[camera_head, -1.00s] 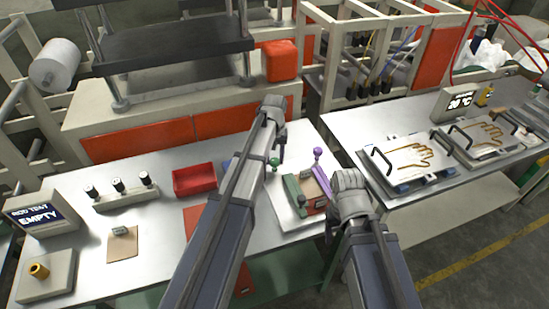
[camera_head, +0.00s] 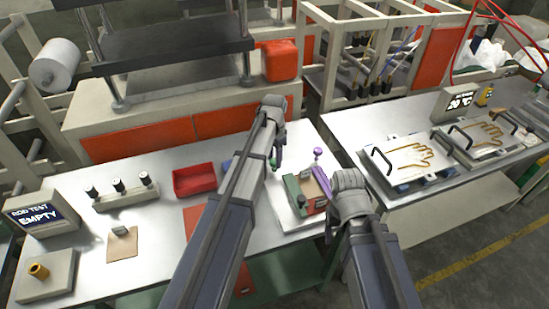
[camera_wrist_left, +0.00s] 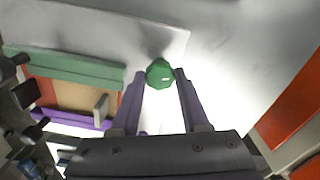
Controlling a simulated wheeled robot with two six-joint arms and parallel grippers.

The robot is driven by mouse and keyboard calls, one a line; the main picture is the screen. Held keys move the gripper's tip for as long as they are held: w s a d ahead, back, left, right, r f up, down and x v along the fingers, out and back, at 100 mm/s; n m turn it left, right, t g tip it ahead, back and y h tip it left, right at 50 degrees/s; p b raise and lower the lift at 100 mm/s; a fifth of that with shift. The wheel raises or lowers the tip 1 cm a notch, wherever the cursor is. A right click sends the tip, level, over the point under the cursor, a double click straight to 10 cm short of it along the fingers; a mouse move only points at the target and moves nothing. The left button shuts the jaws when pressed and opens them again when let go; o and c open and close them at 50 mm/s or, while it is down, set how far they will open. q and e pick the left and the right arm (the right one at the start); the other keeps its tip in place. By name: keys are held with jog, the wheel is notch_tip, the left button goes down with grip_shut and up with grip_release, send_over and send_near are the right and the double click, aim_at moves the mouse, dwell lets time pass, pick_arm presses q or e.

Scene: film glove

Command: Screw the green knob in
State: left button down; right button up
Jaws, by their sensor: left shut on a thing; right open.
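My left gripper (camera_head: 276,164) reaches down over the metal table, left of the clamp-like fixture. In the left wrist view its fingertips (camera_wrist_left: 160,76) are shut on the green knob (camera_wrist_left: 159,74), whose faceted top faces the camera. The knob's underside is hidden there. The fixture (camera_head: 309,187) has a green bar (camera_wrist_left: 65,66) on one side, a tan middle and a purple bar (camera_wrist_left: 68,117) on the other. A purple knob (camera_head: 317,153) stands upright at its far end. My right gripper (camera_head: 328,226) is open beside the fixture's right side, partly hidden by its wrist.
A red bin (camera_head: 194,181) and a row of black-topped posts (camera_head: 125,195) stand to the left. A display reading EMPTY (camera_head: 43,215) is further left. The right table holds trays with hand shapes (camera_head: 405,160). A machine frame stands behind.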

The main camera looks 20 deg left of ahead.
aim_at(274, 160)
pick_arm(q)
jog(key=shift+m, duration=1.9)
jog(key=shift+c, duration=1.9)
grip_release()
jog(key=shift+r, duration=0.1)
notch_tip(274, 160, up, 8)
jog(key=p, duration=0.8)
jog(key=shift+f, duration=0.2)
